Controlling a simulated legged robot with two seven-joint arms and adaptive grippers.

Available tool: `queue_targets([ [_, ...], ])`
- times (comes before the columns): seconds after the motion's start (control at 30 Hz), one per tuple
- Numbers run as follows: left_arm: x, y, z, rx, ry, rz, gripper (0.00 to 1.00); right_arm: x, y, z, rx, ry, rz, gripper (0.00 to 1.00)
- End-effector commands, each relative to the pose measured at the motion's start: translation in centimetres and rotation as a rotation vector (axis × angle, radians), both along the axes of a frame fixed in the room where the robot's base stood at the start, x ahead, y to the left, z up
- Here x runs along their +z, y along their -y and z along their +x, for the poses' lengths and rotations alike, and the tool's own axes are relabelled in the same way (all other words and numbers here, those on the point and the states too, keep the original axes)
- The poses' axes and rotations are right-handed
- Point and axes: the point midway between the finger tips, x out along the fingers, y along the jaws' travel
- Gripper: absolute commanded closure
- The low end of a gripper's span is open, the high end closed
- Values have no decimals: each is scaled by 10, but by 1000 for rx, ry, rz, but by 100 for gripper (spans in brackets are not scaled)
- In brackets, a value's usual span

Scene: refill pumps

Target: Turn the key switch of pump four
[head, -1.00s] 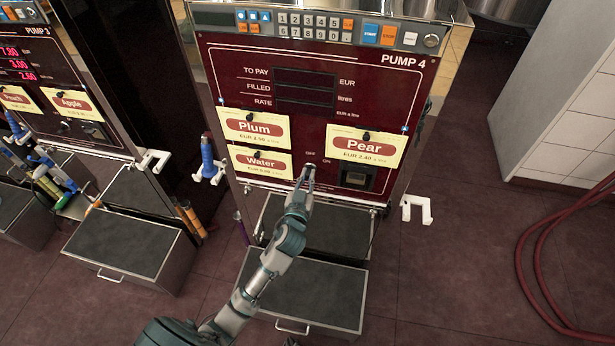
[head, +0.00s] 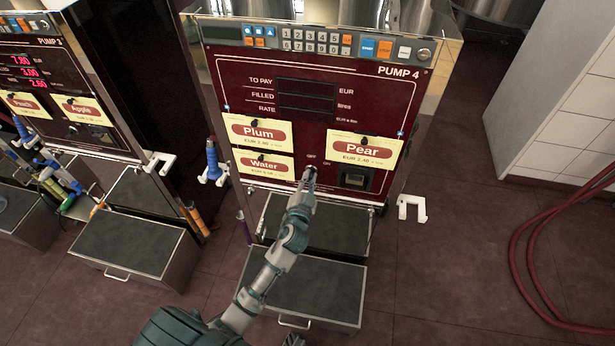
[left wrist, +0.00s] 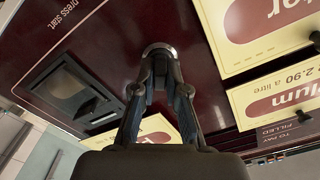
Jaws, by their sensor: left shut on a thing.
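Pump four (head: 290,110) stands in the middle of the head view, with a dark red front marked PUMP 4 and dark displays. My left gripper (head: 309,172) is at the lower middle of this front, just below the OFF and ON marks. In the left wrist view its fingers (left wrist: 160,82) are closed on the key switch, whose round silver collar (left wrist: 159,50) shows at the fingertips. The fingers hide the key itself, so I cannot tell its angle.
Plum (head: 262,132), Water (head: 265,165) and Pear (head: 362,150) cards hang around the switch. A dark square slot (head: 355,178) is to its right. Pump three (head: 60,90) stands at left with lit red digits. A red hose (head: 530,260) lies on the floor at right.

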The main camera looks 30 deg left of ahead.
Motion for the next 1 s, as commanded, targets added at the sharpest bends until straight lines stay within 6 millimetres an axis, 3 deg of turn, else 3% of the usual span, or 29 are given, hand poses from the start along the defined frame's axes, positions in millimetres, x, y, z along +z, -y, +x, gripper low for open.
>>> queue_targets([
  [0.4, 1, 2, 1, -4, -82, 322, 100, -43, 5, -31, 7, -23, -3, 60],
  [1.0, -3, 3, 1, -7, -123, 470, 100, -59, 7, -47, 10, -31, -4, 60],
])
